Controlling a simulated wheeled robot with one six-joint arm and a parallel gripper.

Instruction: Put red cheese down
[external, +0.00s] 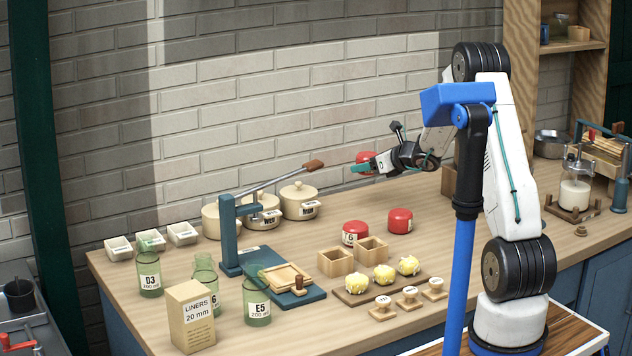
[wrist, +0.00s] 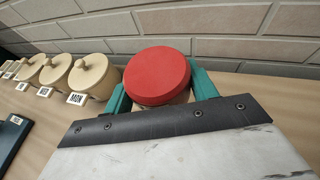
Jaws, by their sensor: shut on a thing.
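A red cheese (wrist: 157,76) is held between the teal fingers of my gripper (wrist: 160,92) in the wrist view. In the external view the same red cheese (external: 366,160) shows at the tip of my gripper (external: 362,168), raised above the counter near the brick wall. Two other red cheeses stand on the counter below. One (external: 355,232) has a white label with a number on it, and the other (external: 400,220) is to its right with no label showing.
Cream lidded pots (external: 299,201) with day labels stand left of my gripper by the wall. A blue press (external: 229,235), wooden boxes (external: 336,262), a board with yellow lumps (external: 384,275) and green jars (external: 257,302) stand nearer the front. Bare wooden counter (external: 345,205) lies below my gripper.

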